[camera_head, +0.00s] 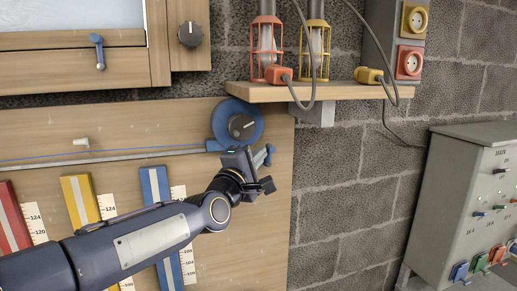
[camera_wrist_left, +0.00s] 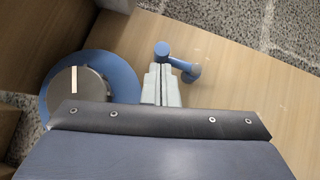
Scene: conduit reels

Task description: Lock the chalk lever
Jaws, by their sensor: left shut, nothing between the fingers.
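A small blue lever (camera_head: 266,156) sits on the wooden board, right of and a little below a round blue reel (camera_head: 223,124) with a grey knob. In the left wrist view the blue lever (camera_wrist_left: 178,60) shows a round end at upper left and a thicker end at lower right. My left gripper (camera_head: 256,170) is at the lever, partly hiding it in the head view. In the left wrist view its pale fingers (camera_wrist_left: 160,82) are together and empty, with their tips close beside the lever; I cannot tell whether they touch. My right gripper is out of view.
A wooden shelf (camera_head: 300,92) with orange and yellow lamps is above right. A metal rail with a blue line (camera_head: 120,158) runs left from the reel. Red, yellow and blue strips with scales are below. A grey switch box (camera_head: 462,185) stands far right.

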